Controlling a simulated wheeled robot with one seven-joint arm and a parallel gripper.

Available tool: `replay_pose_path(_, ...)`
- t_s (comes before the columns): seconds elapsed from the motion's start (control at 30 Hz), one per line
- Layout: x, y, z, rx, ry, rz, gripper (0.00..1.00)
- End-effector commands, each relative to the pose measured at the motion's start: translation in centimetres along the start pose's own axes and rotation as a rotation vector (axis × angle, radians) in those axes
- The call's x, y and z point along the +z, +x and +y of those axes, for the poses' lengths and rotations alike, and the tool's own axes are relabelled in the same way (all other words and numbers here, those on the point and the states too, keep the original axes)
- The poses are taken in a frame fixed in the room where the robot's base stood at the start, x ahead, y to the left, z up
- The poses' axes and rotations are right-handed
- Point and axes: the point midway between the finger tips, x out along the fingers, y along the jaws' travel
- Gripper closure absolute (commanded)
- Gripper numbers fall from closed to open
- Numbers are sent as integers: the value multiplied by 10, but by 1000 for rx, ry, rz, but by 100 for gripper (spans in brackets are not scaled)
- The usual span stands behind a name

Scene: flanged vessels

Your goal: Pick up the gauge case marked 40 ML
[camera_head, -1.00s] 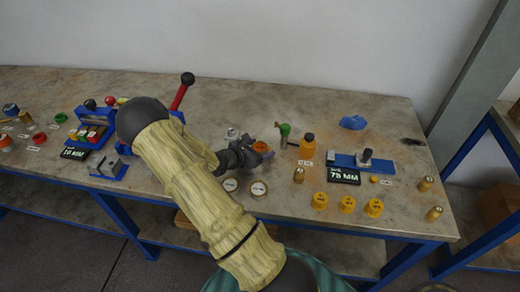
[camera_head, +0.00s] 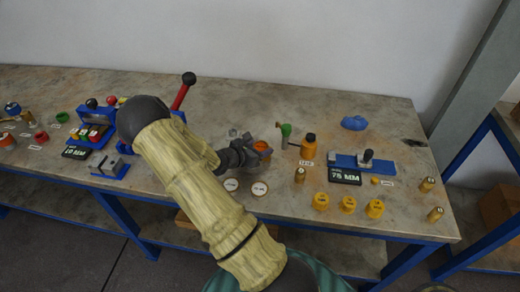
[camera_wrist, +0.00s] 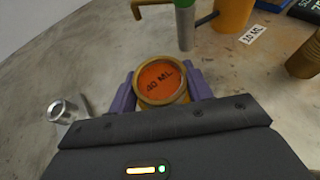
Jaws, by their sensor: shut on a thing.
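The gauge case marked 40 ML (camera_wrist: 161,80) has a round orange face with dark lettering and a gold rim. It sits between the two purple fingers of my gripper (camera_wrist: 160,92), one on each side, and my gripper is shut on it. In the head view the orange case (camera_head: 262,147) shows at the end of my dark gripper (camera_head: 258,157), above the middle of the table. Its lower part is hidden by my gripper. I cannot tell whether its base touches the table.
A green-topped tool (camera_head: 285,131) and an orange bottle (camera_head: 308,146) stand just right of the case. A small metal cylinder (camera_wrist: 63,110) is to the left in the wrist view. Two round white-faced gauges (camera_head: 259,189) lie in front. A blue fixture (camera_head: 350,161) is farther right.

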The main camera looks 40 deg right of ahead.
Motion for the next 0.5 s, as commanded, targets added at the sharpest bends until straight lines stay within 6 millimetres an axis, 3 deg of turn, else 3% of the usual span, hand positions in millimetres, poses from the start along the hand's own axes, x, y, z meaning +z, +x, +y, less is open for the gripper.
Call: replay_pose_path(0.5, 78, -33, 1, 3, 5, -1, 78)
